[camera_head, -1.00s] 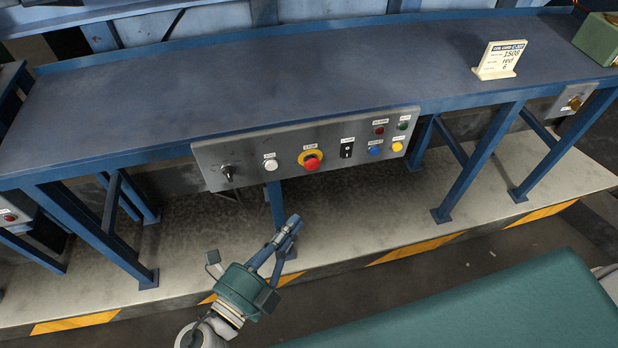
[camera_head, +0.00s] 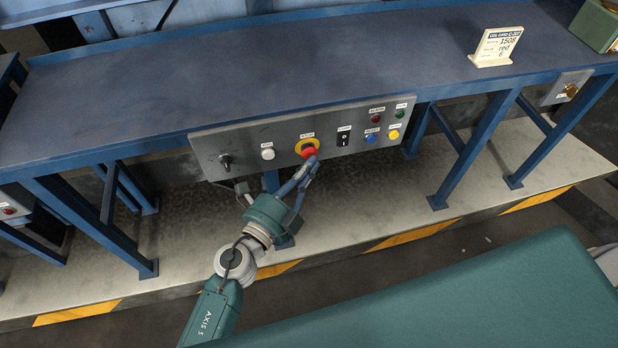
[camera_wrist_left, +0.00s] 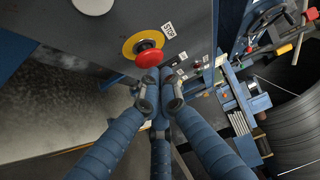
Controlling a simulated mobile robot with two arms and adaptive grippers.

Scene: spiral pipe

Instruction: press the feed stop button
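The stop button is a red mushroom head (camera_head: 308,151) on a yellow ring, in the middle of the grey control panel (camera_head: 210,145) on the table's front edge. A label reading STOP sits above it. My left gripper (camera_head: 311,165) is just below and in front of the button, its fingers drawn together with nothing between them. In the left wrist view the red button (camera_wrist_left: 148,54) is right beyond the fingertips (camera_wrist_left: 161,92). A small gap seems to show there; I cannot tell for sure whether they touch. My right gripper is out of view.
A white button (camera_head: 267,154) and a black knob (camera_head: 225,161) are left of the stop button. A black rocker switch (camera_head: 343,141), a blue button (camera_head: 370,139) and a yellow button (camera_head: 394,134) are to its right. A sign (camera_head: 496,46) stands on the blue table (camera_head: 300,70).

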